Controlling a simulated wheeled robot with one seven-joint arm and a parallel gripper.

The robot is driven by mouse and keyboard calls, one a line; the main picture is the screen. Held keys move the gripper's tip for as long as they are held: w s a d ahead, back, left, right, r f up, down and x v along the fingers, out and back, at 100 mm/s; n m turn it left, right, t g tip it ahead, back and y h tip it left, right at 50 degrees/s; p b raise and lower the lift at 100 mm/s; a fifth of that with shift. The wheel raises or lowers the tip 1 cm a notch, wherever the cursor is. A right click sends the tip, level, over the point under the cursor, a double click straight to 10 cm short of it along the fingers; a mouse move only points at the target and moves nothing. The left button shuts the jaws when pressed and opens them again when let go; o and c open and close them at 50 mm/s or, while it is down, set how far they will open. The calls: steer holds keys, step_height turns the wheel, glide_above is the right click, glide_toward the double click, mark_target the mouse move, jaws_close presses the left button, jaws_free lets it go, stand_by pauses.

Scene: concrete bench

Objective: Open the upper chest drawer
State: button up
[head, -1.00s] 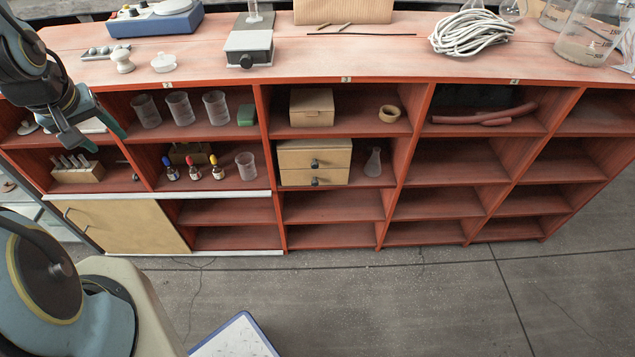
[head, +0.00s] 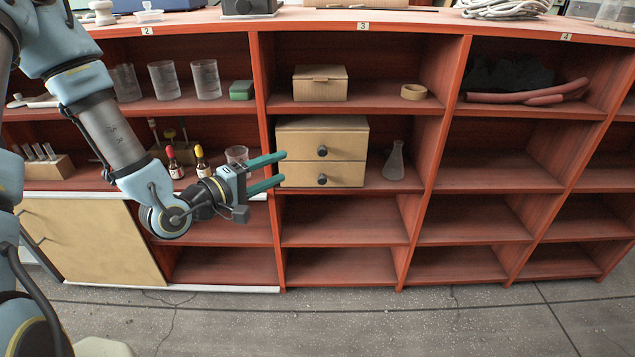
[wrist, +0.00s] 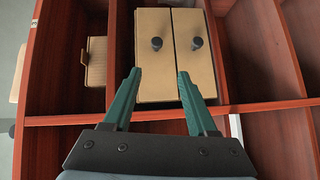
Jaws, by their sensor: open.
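The small wooden chest (head: 320,123) stands in a red shelf compartment and has two drawers, both closed. The upper drawer (head: 298,147) has a dark round knob (head: 322,151); the lower drawer (head: 298,175) has a similar knob (head: 322,180). In the wrist view the chest is turned sideways, with the upper drawer (wrist: 150,75) at left and its knob (wrist: 156,43) beyond the gap between my fingers. My gripper (head: 283,168) is open and empty, its teal fingers pointing at the chest's left part in the head view. It is apart from both knobs.
A glass flask (head: 395,162) stands right of the chest. A cardboard box (head: 320,84) and a tape ring (head: 414,92) are on the shelf above. Dropper bottles (head: 202,163) and a beaker (head: 237,155) sit left, behind my arm. The compartment below the chest (head: 345,230) is empty.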

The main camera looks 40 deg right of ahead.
mark_target(320, 154)
steer(key=shift+n+h, duration=0.4)
steer(key=shift+h, duration=0.3)
steer(key=d, duration=0.3)
steer(key=d+b, duration=0.1)
steer(key=d, duration=0.3)
steer(key=d+b, duration=0.1)
steer(key=d, duration=0.3)
steer(key=shift+s+d+f, duration=0.15)
steer(key=shift+d+f, duration=0.1)
steer(key=shift+f, duration=0.1)
steer(key=shift+c, duration=0.3)
jaws_close()
